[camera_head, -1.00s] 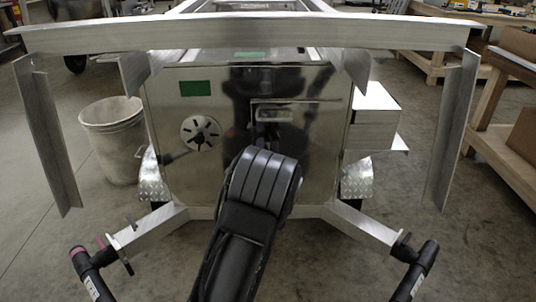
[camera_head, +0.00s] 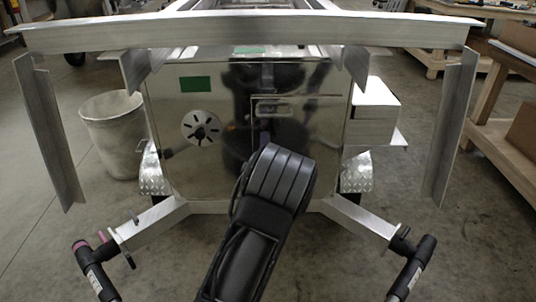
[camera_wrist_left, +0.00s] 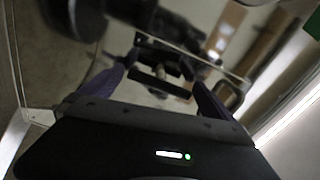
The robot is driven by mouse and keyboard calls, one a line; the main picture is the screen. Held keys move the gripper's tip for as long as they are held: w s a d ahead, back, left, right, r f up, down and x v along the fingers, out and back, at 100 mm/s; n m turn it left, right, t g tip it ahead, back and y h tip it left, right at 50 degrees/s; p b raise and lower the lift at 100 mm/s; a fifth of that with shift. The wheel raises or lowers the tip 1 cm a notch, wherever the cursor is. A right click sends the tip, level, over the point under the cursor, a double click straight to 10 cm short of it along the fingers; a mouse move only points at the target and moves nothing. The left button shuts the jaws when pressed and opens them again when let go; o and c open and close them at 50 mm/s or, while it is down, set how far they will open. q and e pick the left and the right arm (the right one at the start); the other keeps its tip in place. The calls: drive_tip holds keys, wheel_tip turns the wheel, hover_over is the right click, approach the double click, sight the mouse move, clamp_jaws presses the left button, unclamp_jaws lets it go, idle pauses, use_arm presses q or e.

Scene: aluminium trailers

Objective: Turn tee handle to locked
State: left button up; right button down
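The trailer's shiny front panel (camera_head: 215,170) faces me in the head view. A pale latch plate (camera_head: 275,110) sits on it right of centre, and my black arm hides the area below. In the left wrist view, a small dark crossbar with a metallic piece, apparently the tee handle (camera_wrist_left: 160,74), lies between the purple fingers of my left gripper (camera_wrist_left: 165,72). The fingers stand apart, and I cannot tell whether they touch it. The arm hides this gripper in the head view. The handle's exact turn angle is unclear. My right gripper is not in view.
A slotted round vent (camera_head: 201,129) and a green label (camera_head: 195,84) are on the panel. An aluminium beam (camera_head: 250,34) crosses above, with posts hanging at both sides. A grey bin (camera_head: 112,135) stands left; a wooden bench (camera_head: 505,120) stands right. Floor shows on both sides.

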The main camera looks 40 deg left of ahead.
use_arm(q)
drive_tip(key=v, duration=0.8)
drive_tip(key=shift+p, duration=0.3)
drive_tip(key=shift+w, duration=0.1)
